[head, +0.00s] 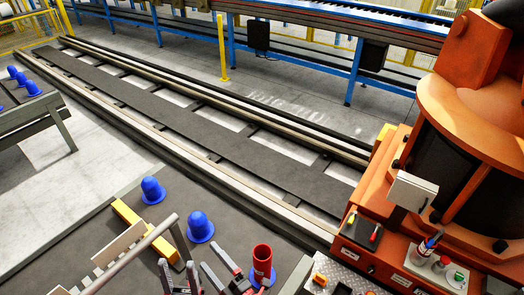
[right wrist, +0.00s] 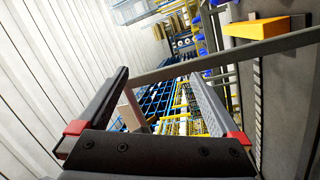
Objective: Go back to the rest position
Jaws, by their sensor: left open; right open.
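My left gripper (head: 176,264) and right gripper (head: 211,257) show at the bottom of the head view, side by side over the near dark table (head: 95,225). Both have dark fingers with red parts, and both are open. The right wrist view shows the right gripper (right wrist: 158,75) with its fingers wide apart and nothing between them. A red bobbin (head: 262,258) stands upright on a blue base, right of the grippers and apart from them. Two blue bobbin holders (head: 200,228) (head: 152,190) stand empty on the table behind the grippers. My arms are mostly out of frame.
A yellow bar (head: 145,230) and a pale slatted rack (head: 118,246) lie left of the grippers. A large orange machine (head: 455,130) stands at the right. Floor rails (head: 200,125) run behind the table. Another table (head: 30,118) with blue holders is at the far left.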

